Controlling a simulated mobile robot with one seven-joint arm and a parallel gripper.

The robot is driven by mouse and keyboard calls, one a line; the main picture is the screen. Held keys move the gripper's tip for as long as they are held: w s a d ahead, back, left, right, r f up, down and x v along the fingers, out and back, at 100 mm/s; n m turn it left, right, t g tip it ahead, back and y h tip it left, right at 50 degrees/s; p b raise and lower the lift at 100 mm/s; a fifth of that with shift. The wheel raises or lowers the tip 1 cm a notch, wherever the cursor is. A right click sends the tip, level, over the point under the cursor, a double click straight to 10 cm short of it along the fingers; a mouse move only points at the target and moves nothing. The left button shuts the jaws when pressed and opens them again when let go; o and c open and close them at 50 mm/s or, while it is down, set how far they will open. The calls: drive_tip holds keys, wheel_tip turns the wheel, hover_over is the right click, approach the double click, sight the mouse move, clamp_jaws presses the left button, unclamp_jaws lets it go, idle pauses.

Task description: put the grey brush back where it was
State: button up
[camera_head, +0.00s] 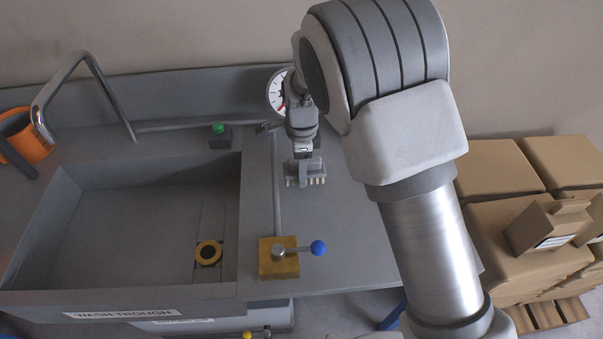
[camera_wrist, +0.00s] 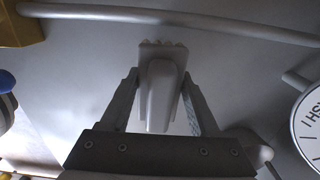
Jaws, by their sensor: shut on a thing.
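The grey brush (camera_head: 305,170) is at my gripper (camera_head: 303,155) in the head view, over the grey counter just right of the wash trough, with its pale bristles facing down. In the wrist view the brush's light grey handle (camera_wrist: 160,95) lies between the two fingers of my gripper (camera_wrist: 160,78), which is shut on it. The bristle end points toward the top of that view. I cannot tell whether the bristles touch the counter. No empty holder for the brush can be made out.
The wash trough (camera_head: 75,205) is left, with a tap (camera_head: 80,62) and orange container (camera_head: 28,138) behind. A green button (camera_head: 218,128), a round dial (camera_head: 277,92) and a brass valve with blue-knobbed lever (camera_head: 278,258) surround the gripper. Cardboard boxes (camera_head: 500,220) stand right.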

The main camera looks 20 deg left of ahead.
drive_tip(key=shift+f, duration=0.9)
drive_tip(key=shift+f, duration=0.1)
drive_tip(key=shift+f, duration=0.15)
drive_tip(key=o, duration=1.2)
wheel_tip(320, 180, up, 12)
drive_tip(key=shift+r+p, duration=0.25)
drive_tip(key=shift+p, duration=0.55)
